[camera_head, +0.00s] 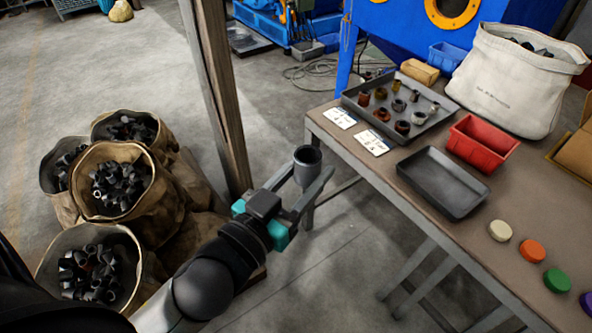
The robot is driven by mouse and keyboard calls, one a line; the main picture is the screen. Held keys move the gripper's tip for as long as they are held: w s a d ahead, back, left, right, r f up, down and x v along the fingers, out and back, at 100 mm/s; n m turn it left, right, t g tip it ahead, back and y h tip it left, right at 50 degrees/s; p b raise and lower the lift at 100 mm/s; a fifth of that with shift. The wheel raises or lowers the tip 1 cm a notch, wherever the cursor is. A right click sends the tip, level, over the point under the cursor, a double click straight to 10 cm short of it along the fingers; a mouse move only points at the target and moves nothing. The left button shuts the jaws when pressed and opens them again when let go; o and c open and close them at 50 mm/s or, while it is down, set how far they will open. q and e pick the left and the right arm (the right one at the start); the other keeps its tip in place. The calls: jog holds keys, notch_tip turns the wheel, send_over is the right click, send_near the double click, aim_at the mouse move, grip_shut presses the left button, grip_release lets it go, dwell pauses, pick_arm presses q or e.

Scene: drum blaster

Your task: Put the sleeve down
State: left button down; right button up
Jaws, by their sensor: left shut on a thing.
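My left gripper (311,186) is shut on a dark grey sleeve (307,157) and holds it upright, with its open end up. The sleeve shows left of the table (376,178), over the floor in the picture. An empty dark grey tray (443,183) lies on the table to the right of the gripper. A larger grey tray (437,117) behind it holds several small brown and dark sleeves (402,127). My right gripper is not in view.
A red bin (481,143) and a white sack (512,85) stand on the table. Two white cards (373,142) lie near its left edge. Coloured discs (532,251) lie at the right. Sacks of dark parts (120,185) and a post (219,95) stand left.

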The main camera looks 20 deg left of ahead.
pick_arm(q)
jog(key=w+d+r+m+g+h, duration=0.1)
jog(key=w+d+m+g+h, duration=0.1)
jog(key=d+m+g+h, duration=0.2)
jog(key=w+d+r+m+g+h, duration=0.2)
jog(key=w+d+m+g+h, duration=0.1)
jog(key=d+m+g+h, duration=0.2)
jog(key=shift+w+d+r+m+g+h, duration=0.3)
jog(key=shift+d+m+h, duration=0.5)
jog(key=shift+h, duration=0.9)
